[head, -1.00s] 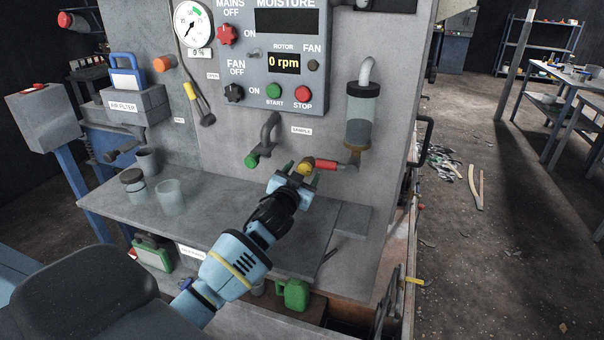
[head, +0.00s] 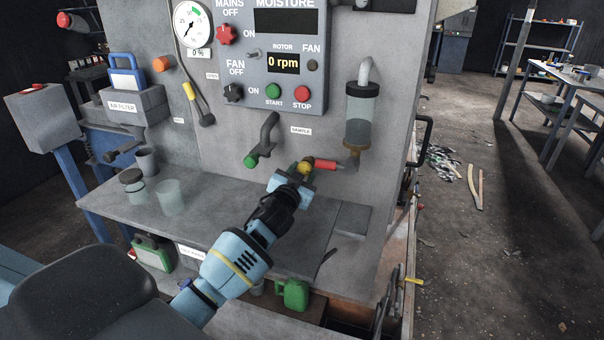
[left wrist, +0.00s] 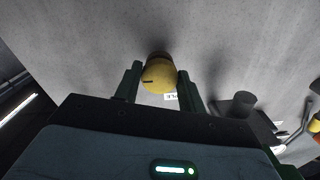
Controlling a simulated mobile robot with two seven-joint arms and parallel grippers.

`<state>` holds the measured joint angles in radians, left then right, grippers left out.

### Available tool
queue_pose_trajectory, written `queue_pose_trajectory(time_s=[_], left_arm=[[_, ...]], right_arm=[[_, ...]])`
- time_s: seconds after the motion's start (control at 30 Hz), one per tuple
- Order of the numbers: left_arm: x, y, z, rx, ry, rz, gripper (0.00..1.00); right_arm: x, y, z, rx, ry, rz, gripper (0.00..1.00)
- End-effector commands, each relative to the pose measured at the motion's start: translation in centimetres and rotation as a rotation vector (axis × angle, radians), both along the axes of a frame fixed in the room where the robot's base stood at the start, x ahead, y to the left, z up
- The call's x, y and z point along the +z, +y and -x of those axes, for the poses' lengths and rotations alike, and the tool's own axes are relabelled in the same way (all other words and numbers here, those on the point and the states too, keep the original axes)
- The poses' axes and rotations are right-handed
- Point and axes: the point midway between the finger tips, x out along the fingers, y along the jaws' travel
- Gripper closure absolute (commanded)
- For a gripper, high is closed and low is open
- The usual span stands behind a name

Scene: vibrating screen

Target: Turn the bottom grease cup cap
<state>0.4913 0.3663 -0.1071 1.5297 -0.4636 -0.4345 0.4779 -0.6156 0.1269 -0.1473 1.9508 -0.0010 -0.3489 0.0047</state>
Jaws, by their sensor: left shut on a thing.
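The bottom grease cup cap (head: 305,167) is a small yellow knob low on the grey machine panel, left of a red handle. In the left wrist view the yellow cap (left wrist: 159,77) has a dark mark on its left side and sits between two green fingers. My left gripper (head: 297,173) is at the panel, its fingers on either side of the cap and shut on it. It also shows in the left wrist view (left wrist: 158,88). The cap's far side is hidden. My right gripper is in neither view.
A sample pipe with a green end (head: 251,160) is to the left. A glass jar (head: 171,197) stands on the grey shelf (head: 225,205), which is mostly clear.

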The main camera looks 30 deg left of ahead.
Motion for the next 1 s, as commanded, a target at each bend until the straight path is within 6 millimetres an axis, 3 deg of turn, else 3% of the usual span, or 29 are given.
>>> queue_pose_trajectory(time_s=[0.37,1.0], left_arm=[[0.04,0.06,-0.01,0.0,0.052,-0.218,0.83],[0.21,0.13,0.0,-0.001,0.193,-0.81,0.83]], right_arm=[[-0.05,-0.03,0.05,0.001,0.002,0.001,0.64],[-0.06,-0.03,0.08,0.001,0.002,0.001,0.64]])
